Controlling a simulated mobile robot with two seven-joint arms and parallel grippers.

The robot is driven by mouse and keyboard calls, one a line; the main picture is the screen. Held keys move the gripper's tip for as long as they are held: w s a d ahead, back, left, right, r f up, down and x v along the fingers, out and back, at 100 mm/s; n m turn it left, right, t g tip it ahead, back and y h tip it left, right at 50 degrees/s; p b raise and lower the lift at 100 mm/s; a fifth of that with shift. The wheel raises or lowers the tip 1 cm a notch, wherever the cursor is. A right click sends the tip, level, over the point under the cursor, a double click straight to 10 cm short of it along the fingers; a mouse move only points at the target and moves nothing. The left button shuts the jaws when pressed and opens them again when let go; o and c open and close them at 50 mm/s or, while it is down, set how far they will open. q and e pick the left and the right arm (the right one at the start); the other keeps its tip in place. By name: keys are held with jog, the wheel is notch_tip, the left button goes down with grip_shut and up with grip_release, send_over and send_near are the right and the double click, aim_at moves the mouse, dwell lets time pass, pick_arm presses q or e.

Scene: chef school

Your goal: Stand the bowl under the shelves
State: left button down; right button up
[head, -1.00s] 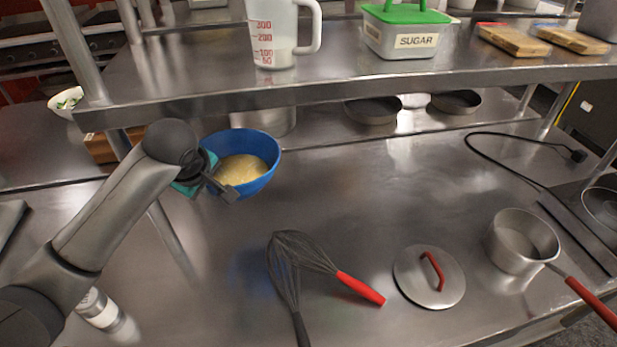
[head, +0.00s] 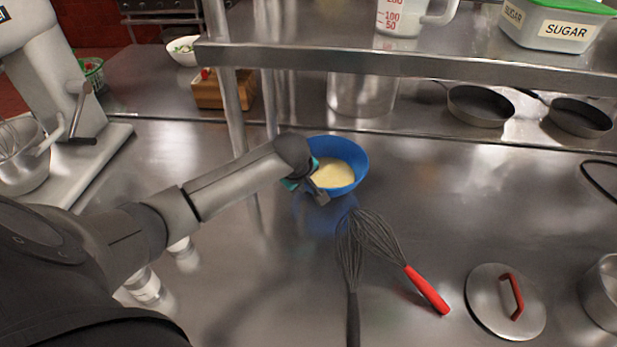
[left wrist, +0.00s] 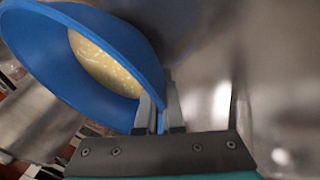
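The blue bowl (head: 347,153) holds pale yellow batter and shows at the middle of the head view, tilted a little. Its blue wall also fills the upper left of the left wrist view (left wrist: 100,28), strongly tilted in that picture. My left gripper (head: 318,193) is shut on the bowl's near-left rim; in the left wrist view its fingers (left wrist: 160,115) pinch the rim. A blue reflection lies on the steel counter below the bowl; any gap beneath it is hard to judge. The steel shelves (head: 420,65) stand behind the bowl. My right gripper is not in view.
Two whisks (head: 370,240) lie just in front of the bowl, with a lid (head: 508,302) to the right. Under the shelf stand a steel pot (head: 362,97) and pans (head: 480,105). A shelf post (head: 226,100) rises left of the bowl. Counter behind the bowl is clear.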

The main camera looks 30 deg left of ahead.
aim_at(328, 171)
pick_arm(q)
jog(key=shift+w+a+r, duration=0.1)
jog(key=shift+w+a, duration=0.05)
jog(key=shift+w, duration=0.25)
jog(key=shift+w+a+r, duration=0.1)
jog(key=shift+w+a, duration=0.05)
jog(key=shift+w, duration=0.25)
jog(key=shift+w+a+f+b, duration=0.25)
jog(key=shift+w, duration=0.4)
jog(key=shift+w+a+f+b, duration=0.2)
jog(key=shift+w, duration=0.45)
jog(key=shift+f, duration=0.15)
jog(key=shift+f, duration=0.1)
jog(key=c, duration=1.5)
grip_release()
jog(key=shift+s+f, duration=0.1)
jog(key=shift+f, duration=0.1)
jog(key=o, duration=0.5)
jog(key=shift+c, duration=0.2)
jog(key=shift+r, duration=0.1)
